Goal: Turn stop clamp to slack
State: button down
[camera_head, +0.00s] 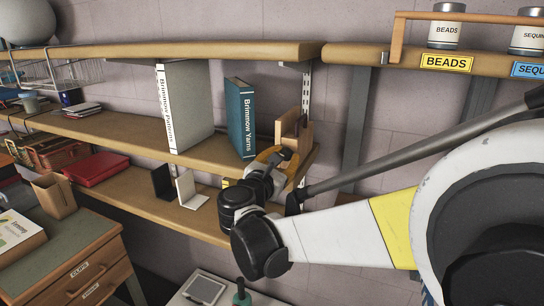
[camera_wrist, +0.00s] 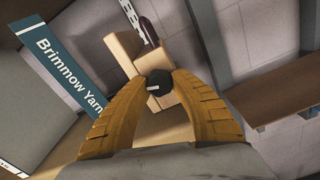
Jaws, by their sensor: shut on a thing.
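The stop clamp is a pale wooden block piece (camera_head: 306,138) at the right end of the middle shelf, beside the blue book. In the wrist view its wooden body (camera_wrist: 124,50) stands behind a round black knob (camera_wrist: 158,87) with a white pointer mark. The mark lies roughly sideways. My gripper (camera_wrist: 160,82) has its two yellow fingers on either side of the knob and is shut on it. In the head view my gripper (camera_head: 272,157) reaches the shelf end and hides the knob.
The blue "Brimmow Yarns" book (camera_head: 240,118) stands close left of my gripper, and a white book (camera_head: 182,108) stands farther left. Black and white bookends (camera_head: 187,189) are on the lower shelf. Shelf boards (camera_head: 200,51) run above; a beads jar (camera_head: 447,25) is upper right.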

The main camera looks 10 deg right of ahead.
jog(key=shift+n, duration=1.6)
jog(key=c, duration=1.1)
grip_release()
jog(key=shift+d, duration=0.1)
jog(key=shift+o, duration=0.2)
jog(key=shift+s, duration=0.1)
jog(key=v, duration=1.2)
